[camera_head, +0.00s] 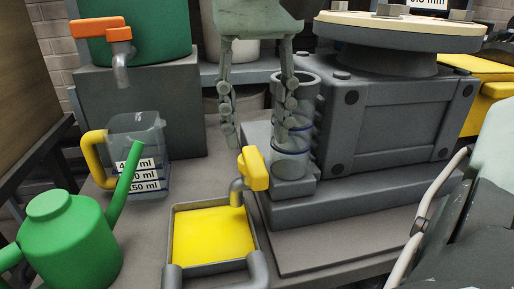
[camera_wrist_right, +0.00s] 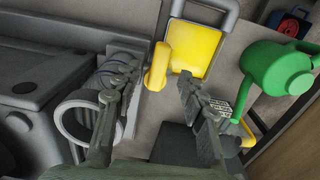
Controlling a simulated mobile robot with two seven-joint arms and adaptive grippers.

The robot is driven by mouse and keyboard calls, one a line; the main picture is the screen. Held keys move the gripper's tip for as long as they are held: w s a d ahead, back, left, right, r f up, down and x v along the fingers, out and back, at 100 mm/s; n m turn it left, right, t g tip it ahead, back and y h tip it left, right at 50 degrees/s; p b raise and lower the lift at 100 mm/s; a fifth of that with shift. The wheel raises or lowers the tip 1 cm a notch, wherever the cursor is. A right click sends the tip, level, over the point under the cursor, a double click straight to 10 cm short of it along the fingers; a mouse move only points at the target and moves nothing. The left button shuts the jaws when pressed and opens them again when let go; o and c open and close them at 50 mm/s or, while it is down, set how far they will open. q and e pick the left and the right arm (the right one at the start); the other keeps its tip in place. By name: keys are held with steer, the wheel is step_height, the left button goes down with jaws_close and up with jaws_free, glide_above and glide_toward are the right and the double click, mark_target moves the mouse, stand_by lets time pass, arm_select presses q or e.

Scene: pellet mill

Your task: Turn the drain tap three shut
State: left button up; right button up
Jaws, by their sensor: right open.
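A small tap with a yellow lever handle (camera_head: 254,168) and a grey spout stands over a tray with a yellow inside (camera_head: 212,236). The lever also shows in the right wrist view (camera_wrist_right: 158,66), ahead of and between the fingertips. I see no number on it. My right gripper (camera_head: 260,136) hangs from the top of the head view, fingers down and open. It appears apart from the lever, with nothing between its fingers. A second tap with an orange handle (camera_head: 101,28) sits at a green tank. My left gripper is not in view.
A clear ringed cylinder (camera_head: 291,160) stands close behind the right-hand finger, beside a grey machine housing (camera_head: 392,115). A measuring jug (camera_head: 137,135) with a yellow handle and a green watering can (camera_head: 70,240) are at the left.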

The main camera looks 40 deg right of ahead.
mark_target(257, 163)
step_height(257, 163, up, 7)
stand_by(0.3)
steer(key=shift+f, duration=0.1)
stand_by(0.4)
